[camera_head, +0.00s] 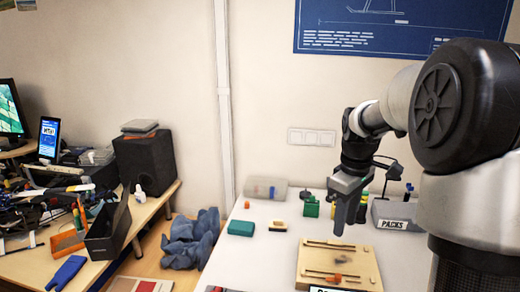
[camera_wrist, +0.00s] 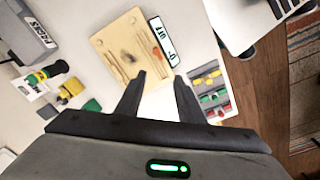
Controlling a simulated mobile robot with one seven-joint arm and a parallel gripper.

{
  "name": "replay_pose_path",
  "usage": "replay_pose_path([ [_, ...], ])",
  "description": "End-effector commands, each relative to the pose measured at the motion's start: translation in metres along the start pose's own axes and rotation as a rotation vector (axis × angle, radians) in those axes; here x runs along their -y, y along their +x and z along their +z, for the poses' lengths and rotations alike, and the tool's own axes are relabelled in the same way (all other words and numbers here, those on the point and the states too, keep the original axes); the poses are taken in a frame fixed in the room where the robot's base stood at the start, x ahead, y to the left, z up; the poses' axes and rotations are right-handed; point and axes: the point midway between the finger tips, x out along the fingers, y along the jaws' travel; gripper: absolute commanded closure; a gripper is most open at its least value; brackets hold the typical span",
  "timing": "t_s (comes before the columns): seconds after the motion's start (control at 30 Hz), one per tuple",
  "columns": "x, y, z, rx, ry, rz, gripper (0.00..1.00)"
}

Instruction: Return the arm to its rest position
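My gripper (camera_head: 340,212) hangs above the white table, over the far side of a wooden board, pointing down. In the wrist view my gripper (camera_wrist: 160,82) shows two dark fingers spread apart with nothing between them. The wooden board (camera_head: 311,254) has slots and a small orange piece near its front. The wooden board also shows in the wrist view (camera_wrist: 112,38), beyond the fingers. My arm reaches in from the right in the head view.
A grey box marked PACKS (camera_head: 393,224) stands right of my gripper. A green block (camera_head: 241,228), a yellow-black piece (camera_head: 278,226) and a green piece (camera_head: 311,209) lie on the white table. A tray of coloured parts (camera_wrist: 210,88) shows right of the fingers. A wooden desk (camera_head: 150,208) holds clutter at left.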

Motion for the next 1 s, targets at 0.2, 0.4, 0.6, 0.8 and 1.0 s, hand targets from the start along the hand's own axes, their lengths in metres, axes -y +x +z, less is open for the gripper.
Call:
replay_pose_path([
  [0.2,0.089,-0.105,-0.001,-0.128,0.231,0.111,0.65],
  [0.4,0.162,-0.169,0.034,-0.286,0.458,0.147,0.65],
  [0.6,0.204,-0.191,0.076,-0.395,0.59,0.145,0.65],
  [0.8,0.218,-0.191,0.092,-0.441,0.643,0.132,0.65],
  [1.0,0.219,-0.189,0.092,-0.442,0.648,0.13,0.65],
])
